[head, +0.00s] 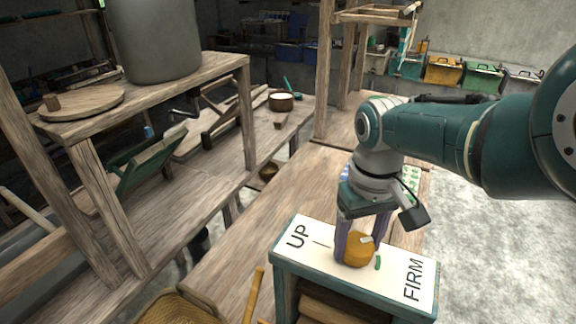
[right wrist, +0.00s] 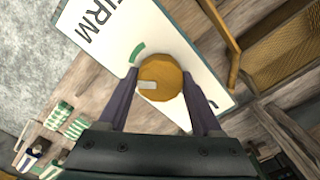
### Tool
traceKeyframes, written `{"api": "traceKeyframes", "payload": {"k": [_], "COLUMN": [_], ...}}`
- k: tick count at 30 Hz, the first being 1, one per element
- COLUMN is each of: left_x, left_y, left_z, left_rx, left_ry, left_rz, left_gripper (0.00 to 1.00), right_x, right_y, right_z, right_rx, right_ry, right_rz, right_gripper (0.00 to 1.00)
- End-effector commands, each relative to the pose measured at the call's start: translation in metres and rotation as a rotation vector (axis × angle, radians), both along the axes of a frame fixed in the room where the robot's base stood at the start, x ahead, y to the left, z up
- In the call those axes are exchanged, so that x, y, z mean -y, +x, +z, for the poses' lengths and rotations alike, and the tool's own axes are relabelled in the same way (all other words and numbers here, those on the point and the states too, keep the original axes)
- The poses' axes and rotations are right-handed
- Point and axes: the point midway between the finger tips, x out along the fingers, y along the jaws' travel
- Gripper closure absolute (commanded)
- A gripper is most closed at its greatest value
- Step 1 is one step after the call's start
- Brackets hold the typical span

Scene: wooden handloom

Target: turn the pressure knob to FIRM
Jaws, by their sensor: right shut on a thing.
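The pressure knob (head: 357,251) is a round, orange-yellow disc with a pale pointer bar (right wrist: 147,85). It sits on a white panel (head: 334,266) lettered UP at the left and FIRM at the right. My right gripper (head: 359,246) comes from above, its two purple fingers on opposite sides of the knob, shut on it. In the right wrist view the pointer points left, to one side of the green mark (right wrist: 137,52) and apart from it. The FIRM lettering is partly cut off there. My left gripper is not in view.
The panel tops a teal-edged box (head: 354,297) by the wooden bench (head: 290,185). A woven basket (head: 180,306) stands at the lower left. A loom frame with a grey drum (head: 158,40) rises at the left. Coloured bins line the back wall. Grey floor is clear at the right.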

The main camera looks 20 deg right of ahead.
Motion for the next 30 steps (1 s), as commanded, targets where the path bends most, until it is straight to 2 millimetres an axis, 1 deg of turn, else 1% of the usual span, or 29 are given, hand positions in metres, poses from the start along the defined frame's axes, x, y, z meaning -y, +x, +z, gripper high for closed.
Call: {"api": "traceKeyframes", "payload": {"k": [6,15,22,30], "left_x": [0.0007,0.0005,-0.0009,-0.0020], "left_y": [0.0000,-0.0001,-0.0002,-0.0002], "left_z": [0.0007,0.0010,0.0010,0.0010], "left_rx": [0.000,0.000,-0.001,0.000], "left_ry": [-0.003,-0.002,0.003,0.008], "left_rz": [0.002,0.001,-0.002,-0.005], "left_gripper": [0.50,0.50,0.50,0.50], "right_x": [-0.0004,-0.0007,-0.0008,-0.0009], "right_y": [0.0000,0.0000,-0.0001,-0.0001], "right_z": [0.0007,0.0008,0.0008,0.0008], "right_rx": [-0.002,-0.002,-0.003,-0.003], "right_ry": [0.000,0.001,0.003,0.002], "right_rz": [-0.201,-0.437,-0.550,-0.605], "right_gripper": [0.89,0.89,0.89,0.89]}}
